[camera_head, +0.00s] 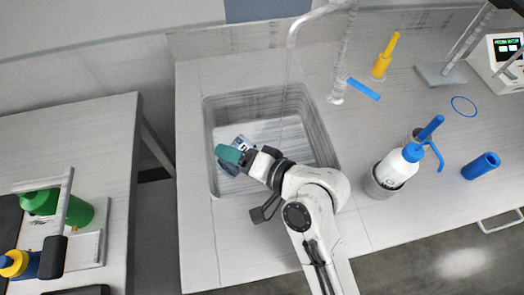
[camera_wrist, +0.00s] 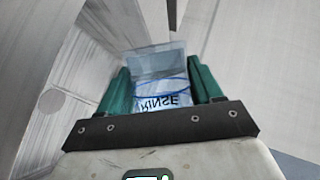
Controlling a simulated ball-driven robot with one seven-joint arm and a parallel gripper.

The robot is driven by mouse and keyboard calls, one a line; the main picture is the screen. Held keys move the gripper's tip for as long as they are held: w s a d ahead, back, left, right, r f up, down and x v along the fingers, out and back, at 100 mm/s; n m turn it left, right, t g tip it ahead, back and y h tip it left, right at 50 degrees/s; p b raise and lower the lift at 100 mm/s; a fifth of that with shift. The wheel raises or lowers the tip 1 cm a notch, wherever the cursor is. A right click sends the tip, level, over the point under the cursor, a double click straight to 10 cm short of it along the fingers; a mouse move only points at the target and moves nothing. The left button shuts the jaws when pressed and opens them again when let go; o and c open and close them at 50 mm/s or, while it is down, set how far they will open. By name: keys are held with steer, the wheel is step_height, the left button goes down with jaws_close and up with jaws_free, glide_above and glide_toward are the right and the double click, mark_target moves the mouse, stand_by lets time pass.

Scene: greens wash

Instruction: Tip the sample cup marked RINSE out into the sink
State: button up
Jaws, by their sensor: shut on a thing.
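The sample cup marked RINSE (camera_wrist: 160,97) is clear, with a white label and blue lines; its lettering looks flipped in the wrist view. My gripper (camera_wrist: 158,80) is shut on it, with one green finger on each side. In the head view my gripper (camera_head: 237,153) is over the left part of the sink (camera_head: 302,160), and the cup (camera_head: 229,168) shows partly around the green finger. The cup looks tilted, but I cannot tell how far, nor whether liquid is in it or leaving it.
A tall tap (camera_head: 338,65) stands behind the sink. A side table (camera_head: 75,130) stands left across a gap.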

steer(key=shift+r+m, duration=0.25)
steer(key=shift+m, duration=0.15)
stand_by(0.5)
steer(key=shift+w+d+f+m+g+y, duration=0.35)
steer(key=shift+w+d+m+y, duration=0.25)
steer(key=shift+m, duration=0.1)
stand_by(0.7)
steer(key=shift+r+m+y+p, duration=0.3)
steer(key=shift+r+m+y, duration=0.1)
steer(key=shift+m, duration=0.1)
stand_by(0.8)
steer(key=shift+f, duration=0.15)
steer(key=shift+s+a+f+n+h+b, duration=0.1)
steer(key=shift+a+f+n+h+b, duration=0.1)
steer(key=shift+f+n+b, duration=0.25)
steer(key=shift+s+a+f+n+h+b, duration=0.1)
steer(key=shift+f+n+h+b, duration=0.15)
steer(key=shift+b, duration=0.4)
steer(key=shift+s+a+r+n+h+p, duration=0.15)
steer(key=shift+s+a+r+n+p, duration=0.05)
steer(key=shift+r+p, duration=0.2)
steer(key=shift+s+a+r+n+h+p, duration=0.15)
steer(key=shift+s+r+n+p, duration=0.1)
steer(key=shift+r, duration=0.15)
steer(key=shift+d, duration=0.1)
steer(key=shift+w, duration=0.1)
